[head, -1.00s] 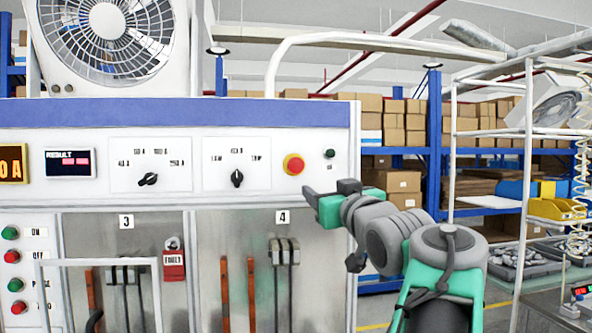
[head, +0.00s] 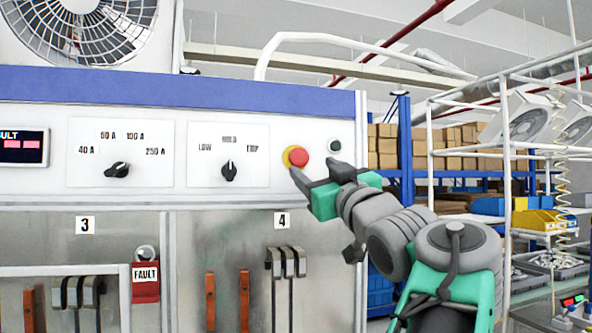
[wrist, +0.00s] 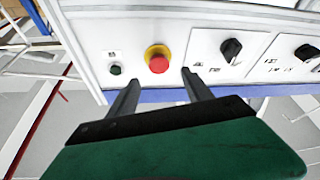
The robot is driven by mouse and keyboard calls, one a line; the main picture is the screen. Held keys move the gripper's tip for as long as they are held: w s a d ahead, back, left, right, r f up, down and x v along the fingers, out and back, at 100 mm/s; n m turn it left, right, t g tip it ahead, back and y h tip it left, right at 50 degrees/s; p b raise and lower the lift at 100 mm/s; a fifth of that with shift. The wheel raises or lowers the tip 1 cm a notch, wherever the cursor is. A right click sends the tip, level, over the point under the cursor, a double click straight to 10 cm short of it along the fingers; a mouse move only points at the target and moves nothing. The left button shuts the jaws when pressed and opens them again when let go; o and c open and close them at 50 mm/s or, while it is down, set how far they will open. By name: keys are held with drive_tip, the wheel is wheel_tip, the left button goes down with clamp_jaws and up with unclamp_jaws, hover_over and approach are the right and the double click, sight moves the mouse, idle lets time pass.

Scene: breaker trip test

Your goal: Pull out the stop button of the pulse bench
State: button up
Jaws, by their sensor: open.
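The stop button is a red mushroom head (head: 301,157) on a yellow ring, on the white upper panel of the pulse bench (head: 230,105) in the head view. My gripper (head: 312,172) is just below and in front of it. In the wrist view the red button (wrist: 158,59) lies beyond the fingertips, between their lines. My gripper (wrist: 160,80) is open, with nothing between its fingers. The fingers look apart from the button; the exact depth gap is hard to tell.
A small green button (head: 334,146) sits right of the stop button. A black HOLD knob (head: 229,171) and a current knob (head: 118,170) are to its left. Breaker levers (head: 286,262) and a red FAULT tag (head: 145,280) are below. A white tube frame (head: 507,190) stands at the right.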

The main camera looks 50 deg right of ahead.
sight(300, 156)
drive_tip(key=p+x, duration=0.2)
drive_tip(key=x, duration=0.5)
drive_tip(key=shift+r+p, duration=0.1)
drive_tip(key=shift+p, duration=0.25)
clamp_jaws()
drive_tip(key=shift+s, duration=0.1)
idle(0.8)
